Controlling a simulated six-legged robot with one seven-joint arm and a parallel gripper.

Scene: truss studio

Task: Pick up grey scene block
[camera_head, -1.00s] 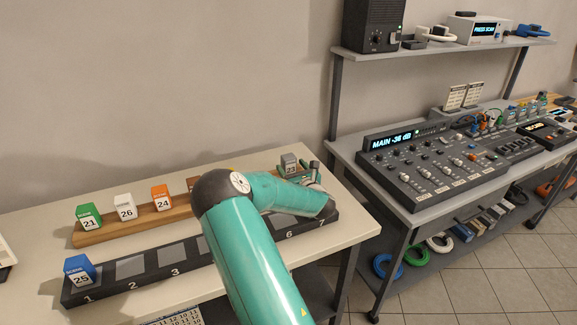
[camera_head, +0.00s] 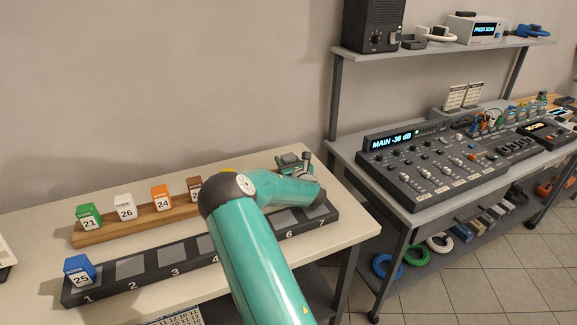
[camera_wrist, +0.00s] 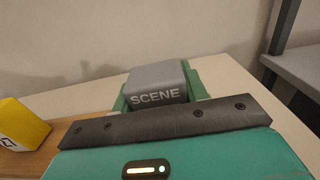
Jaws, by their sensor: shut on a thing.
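The grey scene block (camera_wrist: 157,82), with "SCENE" on its face, is between the green fingers of my gripper (camera_wrist: 160,90) in the wrist view. My gripper is shut on it.
Green (camera_head: 88,216), white (camera_head: 124,207), orange (camera_head: 161,196) and brown (camera_head: 194,186) blocks stand on the rack. A yellow block (camera_wrist: 18,125) is left of my gripper. A blue block (camera_head: 79,270) stands on slot 1 of the dark numbered strip (camera_head: 190,278). A mixer desk (camera_head: 440,165) is at right.

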